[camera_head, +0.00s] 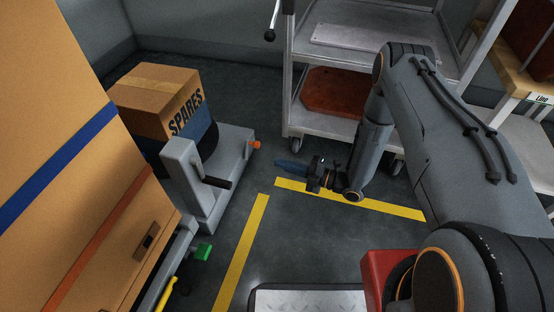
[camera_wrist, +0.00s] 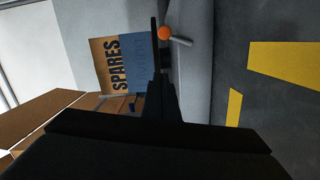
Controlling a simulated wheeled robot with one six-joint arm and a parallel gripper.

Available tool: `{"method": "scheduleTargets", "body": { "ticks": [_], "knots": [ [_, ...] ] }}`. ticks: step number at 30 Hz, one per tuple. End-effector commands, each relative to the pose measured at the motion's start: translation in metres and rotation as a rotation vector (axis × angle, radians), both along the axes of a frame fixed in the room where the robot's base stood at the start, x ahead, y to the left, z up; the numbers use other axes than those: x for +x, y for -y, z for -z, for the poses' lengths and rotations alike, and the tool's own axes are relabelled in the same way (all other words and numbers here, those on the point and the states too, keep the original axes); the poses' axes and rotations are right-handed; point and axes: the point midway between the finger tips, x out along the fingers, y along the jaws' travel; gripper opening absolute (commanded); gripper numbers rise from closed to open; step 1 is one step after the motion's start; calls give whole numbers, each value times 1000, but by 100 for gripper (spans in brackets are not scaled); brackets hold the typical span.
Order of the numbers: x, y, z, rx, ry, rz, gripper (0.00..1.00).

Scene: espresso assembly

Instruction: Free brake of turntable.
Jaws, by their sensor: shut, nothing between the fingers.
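The turntable (camera_head: 213,208) is a low grey unit at left centre in the head view. A cardboard box marked SPARES (camera_head: 150,100) rests on it; this box also shows in the wrist view (camera_wrist: 106,68). A small orange knob (camera_head: 256,144) sticks out at the turntable's far right end; in the wrist view the orange knob (camera_wrist: 165,33) sits beside a short grey rod. A black handle (camera_head: 218,183) juts from the grey post. My gripper (camera_head: 280,164) is shut and empty, pointing left over the floor, apart from the orange knob. In the wrist view its dark fingers partly hide the turntable.
A tall carton with blue and orange stripes (camera_head: 60,160) fills the left, with a green knob (camera_head: 203,252) and yellow handle (camera_head: 167,294) below it. A grey shelf cart (camera_head: 300,120) stands behind my arm. Yellow floor lines (camera_head: 243,250) cross open floor.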

Motion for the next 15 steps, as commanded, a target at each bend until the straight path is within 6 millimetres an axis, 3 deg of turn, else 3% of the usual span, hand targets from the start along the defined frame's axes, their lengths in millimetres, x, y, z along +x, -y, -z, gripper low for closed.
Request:
{"method": "scheduleTargets", "body": {
  "ticks": [13, 15],
  "knots": [
    [32, -81, 5, 0, 0, -5, 0],
    [43, -79, 8, 1, 0, 0, 0]
  ]
}}
